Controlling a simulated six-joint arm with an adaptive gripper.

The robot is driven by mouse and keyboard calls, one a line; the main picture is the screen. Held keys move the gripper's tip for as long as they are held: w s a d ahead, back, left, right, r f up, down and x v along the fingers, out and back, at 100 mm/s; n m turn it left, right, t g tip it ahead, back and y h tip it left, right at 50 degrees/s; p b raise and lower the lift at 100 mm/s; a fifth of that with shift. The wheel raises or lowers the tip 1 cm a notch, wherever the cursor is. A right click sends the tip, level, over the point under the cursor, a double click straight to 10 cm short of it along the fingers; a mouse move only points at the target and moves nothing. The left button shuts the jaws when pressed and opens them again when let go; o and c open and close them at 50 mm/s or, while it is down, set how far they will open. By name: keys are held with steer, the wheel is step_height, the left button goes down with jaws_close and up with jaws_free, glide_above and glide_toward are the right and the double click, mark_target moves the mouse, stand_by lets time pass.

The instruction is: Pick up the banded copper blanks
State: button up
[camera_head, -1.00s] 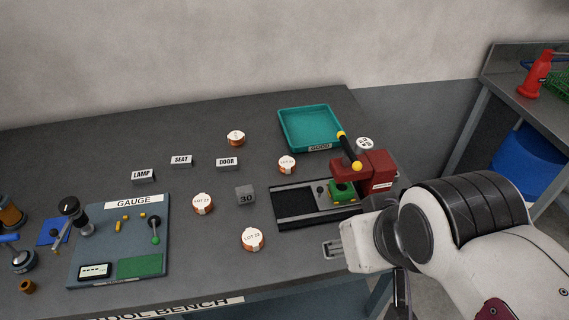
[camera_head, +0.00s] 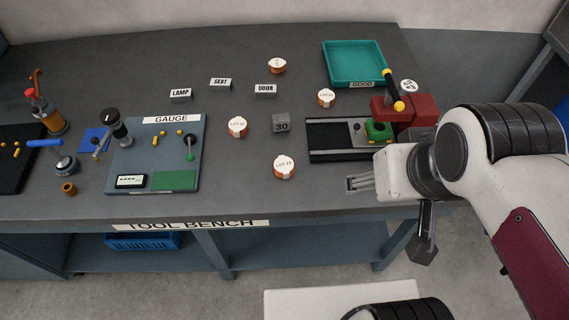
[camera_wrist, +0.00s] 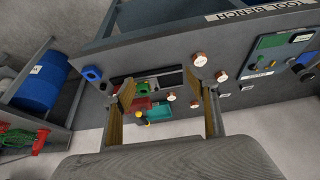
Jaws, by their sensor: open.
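Several round copper blanks with white tops and pale labels lie spread on the grey bench: one at the back (camera_head: 277,66), one near the tray (camera_head: 326,98), one mid-bench (camera_head: 238,127) and one nearest the front (camera_head: 284,167). Some labels read LOT; I cannot tell which blanks are banded. My gripper (camera_head: 350,184) is open and empty near the bench's front edge, to the right of the front blank and apart from it. In the wrist view its fingers (camera_wrist: 167,100) stand wide apart, with small blanks (camera_wrist: 200,59) seen beyond.
A teal tray (camera_head: 327,66) marked GOOD is at the back right. A red press (camera_head: 425,108) with a yellow-tipped lever stands before it, beside a black plate. A grey block marked 30 (camera_head: 281,123) stands among the blanks. A gauge board (camera_head: 130,160) is left.

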steer(key=f+g, duration=0.1)
steer(key=f, duration=0.1)
steer(key=m+g+y, duration=0.3)
steer(key=m+y, duration=0.1)
steer(key=m, duration=1.6)
glide_above(294, 164)
step_height(294, 164, down, 13)
steer(key=shift+s+d+f+m, duration=0.15)
steer(key=shift+d+m, duration=0.3)
steer(key=shift+m, duration=0.15)
steer(key=shift+f, duration=0.1)
steer(key=shift+x, duration=1.25)
